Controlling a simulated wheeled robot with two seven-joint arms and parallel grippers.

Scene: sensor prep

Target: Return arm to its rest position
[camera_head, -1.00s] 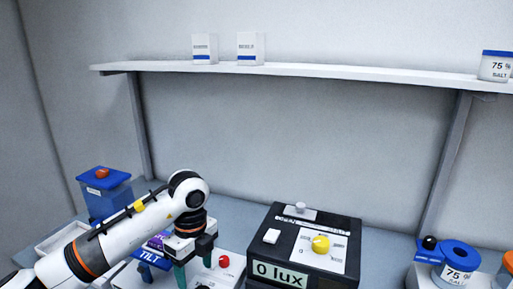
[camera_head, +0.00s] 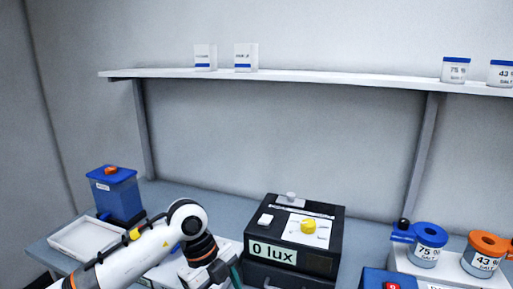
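My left arm (camera_head: 140,255) comes in from the lower left, over the bench. Its wrist bends down, and the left gripper (camera_head: 226,280) is at the bottom edge, left of the black 0 lux box (camera_head: 330,240). One greenish finger shows; the rest is cut off or hidden, so its opening is unclear. I see nothing held in the visible part. My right arm and gripper are out of view.
A blue container (camera_head: 115,192) and white tray (camera_head: 62,238) stand at left. A blue-topped 75 % jar (camera_head: 428,257) and orange-topped 43 % jar (camera_head: 483,265) stand at right. A shelf (camera_head: 290,76) with boxes and jars spans the wall.

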